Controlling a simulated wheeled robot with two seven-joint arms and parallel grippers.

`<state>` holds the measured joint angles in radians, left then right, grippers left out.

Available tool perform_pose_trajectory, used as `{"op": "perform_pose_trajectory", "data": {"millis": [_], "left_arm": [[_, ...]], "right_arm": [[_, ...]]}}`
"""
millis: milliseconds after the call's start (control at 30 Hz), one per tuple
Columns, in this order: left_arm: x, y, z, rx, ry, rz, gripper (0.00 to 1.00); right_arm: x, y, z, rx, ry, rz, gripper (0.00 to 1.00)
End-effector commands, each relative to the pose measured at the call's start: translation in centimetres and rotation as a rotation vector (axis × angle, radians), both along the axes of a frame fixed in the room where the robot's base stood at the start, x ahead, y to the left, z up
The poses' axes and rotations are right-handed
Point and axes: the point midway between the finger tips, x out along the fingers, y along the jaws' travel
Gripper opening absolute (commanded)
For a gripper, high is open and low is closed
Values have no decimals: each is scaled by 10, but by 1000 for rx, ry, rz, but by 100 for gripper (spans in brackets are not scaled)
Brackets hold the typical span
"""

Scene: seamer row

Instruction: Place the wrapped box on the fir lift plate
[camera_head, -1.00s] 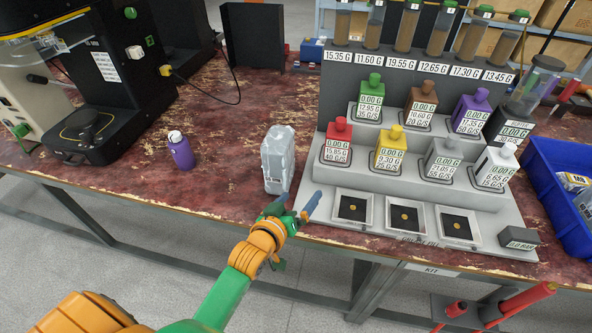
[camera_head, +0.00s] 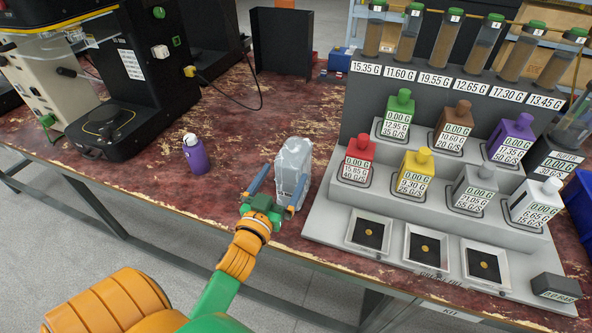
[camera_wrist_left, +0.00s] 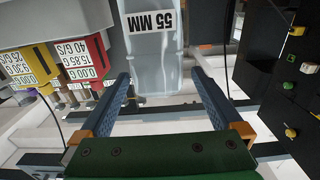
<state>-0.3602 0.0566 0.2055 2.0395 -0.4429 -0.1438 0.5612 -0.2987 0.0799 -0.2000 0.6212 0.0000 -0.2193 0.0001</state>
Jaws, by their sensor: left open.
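The wrapped box (camera_head: 292,165), upright in clear crinkled wrap, stands near the front edge of the worn red table. In the left wrist view the wrapped box (camera_wrist_left: 151,65) carries an upside-down "55 MM" label. My left gripper (camera_head: 278,178) is open at its near side. In the left wrist view its two blue fingers (camera_wrist_left: 160,78) point at the box, one toward each side; I cannot tell how deep it sits between them. The black machine at left has a round plate (camera_head: 106,126) on its base, empty; I cannot tell whether this is the fir plate. My right gripper is not in view.
A purple bottle (camera_head: 195,155) stands left of the box. The grey stepped dispenser stand (camera_head: 325,222), with coloured weight bottles and small trays, is close on the right. A black panel (camera_head: 282,40) stands behind. Bare table lies between the bottle and the box.

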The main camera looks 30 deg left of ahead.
Motion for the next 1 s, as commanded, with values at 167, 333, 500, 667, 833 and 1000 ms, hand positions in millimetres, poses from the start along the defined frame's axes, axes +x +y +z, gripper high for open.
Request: {"op": "perform_pose_trajectory", "data": {"millis": [167,333,500,667,833,1000], "left_arm": [[25,5,-3,-1,1,1,100],[58,10,-10,-1,0,-1,100],[69,13,-10,-2,3,0,100],[69,13,-10,-3,2,0,92],[69,13,-10,-3,2,0,46],[69,13,-10,-2,1,-1,0]], "right_arm": [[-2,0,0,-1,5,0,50],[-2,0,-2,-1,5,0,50],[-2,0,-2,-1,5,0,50],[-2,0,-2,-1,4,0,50],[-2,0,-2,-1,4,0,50],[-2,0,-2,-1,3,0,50]]}}
